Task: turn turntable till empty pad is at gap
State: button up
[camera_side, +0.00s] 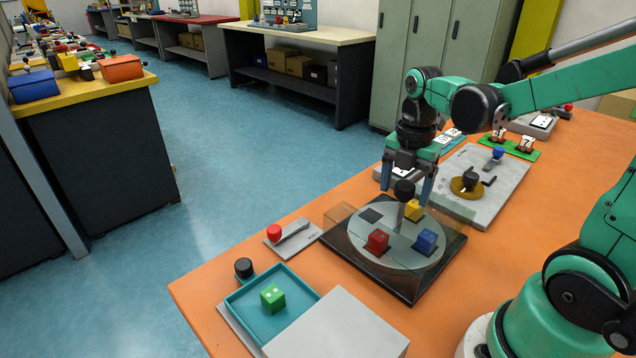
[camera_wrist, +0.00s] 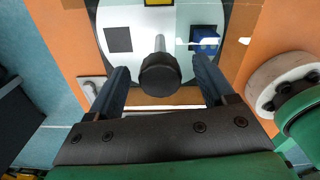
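The turntable (camera_side: 398,255) is a pale grey disc on a dark base. It carries a red cube (camera_side: 378,241), a blue cube (camera_side: 425,241) and a yellow cube (camera_side: 413,209). The dark square empty pad (camera_side: 371,215) is at its back left. Clear walls surround the disc; I cannot tell where the gap is. In the wrist view the empty pad (camera_wrist: 118,39) is left of the knob and the blue cube (camera_wrist: 203,38) right. My gripper (camera_side: 407,194) points down, its open fingers either side of the black knob (camera_wrist: 160,75), with space visible on both sides.
A teal tray (camera_side: 240,305) holding a green cube (camera_side: 272,297) stands front left, with a pale grey panel (camera_side: 335,330) beside it. A red-knobbed lever (camera_side: 290,236) lies left of the turntable. A grey plate (camera_side: 490,195) with a brass dial stands behind right.

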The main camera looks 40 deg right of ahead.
jog(key=shift+r, duration=2.8)
jog(key=shift+a+m, duration=0.3)
jog(key=shift+m, duration=0.2)
jog(key=a+m+t, duration=0.2)
jog(key=m, duration=0.3)
jog(key=a+f+m+t, duration=0.1)
jog(key=a+m+t, duration=0.1)
jog(key=m, duration=0.3)
jog(key=a+f+m+t, duration=0.1)
jog(key=a+m+t, duration=0.1)
jog(key=a+m, duration=0.2)
jog(key=shift+w+a+m, duration=0.2)
jog(key=shift+w+m, duration=0.15)
jog(key=shift+m, duration=0.75)
jog(key=m, duration=0.1)
jog(key=a+m+t, duration=0.1)
jog(key=shift+m, duration=0.3)
